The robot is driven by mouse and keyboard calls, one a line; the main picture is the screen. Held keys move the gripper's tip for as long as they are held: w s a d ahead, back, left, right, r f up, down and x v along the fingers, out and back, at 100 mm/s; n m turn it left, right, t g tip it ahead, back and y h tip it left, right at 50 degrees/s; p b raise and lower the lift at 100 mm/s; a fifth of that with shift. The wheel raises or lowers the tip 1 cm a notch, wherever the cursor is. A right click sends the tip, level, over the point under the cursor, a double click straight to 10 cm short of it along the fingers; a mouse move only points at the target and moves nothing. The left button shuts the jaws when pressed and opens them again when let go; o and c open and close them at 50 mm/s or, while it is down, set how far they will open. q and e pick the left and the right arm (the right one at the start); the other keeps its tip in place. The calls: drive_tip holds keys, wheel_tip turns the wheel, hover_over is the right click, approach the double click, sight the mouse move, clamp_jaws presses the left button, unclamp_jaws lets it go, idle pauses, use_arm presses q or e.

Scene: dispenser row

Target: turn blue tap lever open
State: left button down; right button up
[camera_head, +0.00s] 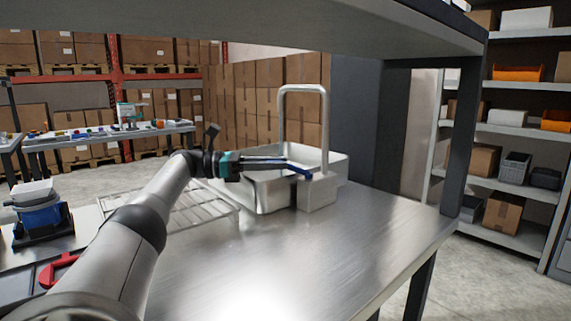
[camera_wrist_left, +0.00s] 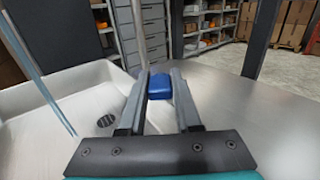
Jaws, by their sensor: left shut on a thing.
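The blue tap lever (camera_head: 305,174) sits on a metal block (camera_head: 318,193) at the sink's right front side. In the left wrist view the blue lever (camera_wrist_left: 160,86) lies between the two finger ends. My left gripper (camera_head: 298,167) reaches in from the left and is shut on the lever; its fingers cover part of it in the head view. The tall bent metal spout (camera_head: 304,88) rises behind, over the sink (camera_head: 270,200). The sink basin shows at left in the left wrist view. I see no water flowing. My right gripper is not in view.
A wire rack (camera_head: 203,212) lies left of the sink. A blue device (camera_head: 40,212) and a red item (camera_head: 58,270) are at far left. The steel counter (camera_head: 350,240) is bare in front and to the right. A shelf edge (camera_head: 430,30) hangs overhead, with a dark post at right.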

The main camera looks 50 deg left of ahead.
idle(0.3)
use_arm(q)
drive_tip(key=c, duration=0.6)
unclamp_jaws()
drive_tip(key=shift+s, duration=0.1)
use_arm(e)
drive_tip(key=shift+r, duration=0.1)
use_arm(q)
drive_tip(key=shift+r, duration=0.3)
wheel_tip(320, 180, up, 8)
drive_tip(key=p, duration=0.4)
drive_tip(key=shift+f, duration=0.15)
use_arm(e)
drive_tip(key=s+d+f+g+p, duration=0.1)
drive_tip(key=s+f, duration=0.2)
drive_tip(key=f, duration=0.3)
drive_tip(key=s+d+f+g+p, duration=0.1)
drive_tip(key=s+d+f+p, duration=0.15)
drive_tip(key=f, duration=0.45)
use_arm(q)
wheel_tip(320, 180, up, 12)
drive_tip(key=p, duration=0.4)
drive_tip(key=shift+f, duration=0.2)
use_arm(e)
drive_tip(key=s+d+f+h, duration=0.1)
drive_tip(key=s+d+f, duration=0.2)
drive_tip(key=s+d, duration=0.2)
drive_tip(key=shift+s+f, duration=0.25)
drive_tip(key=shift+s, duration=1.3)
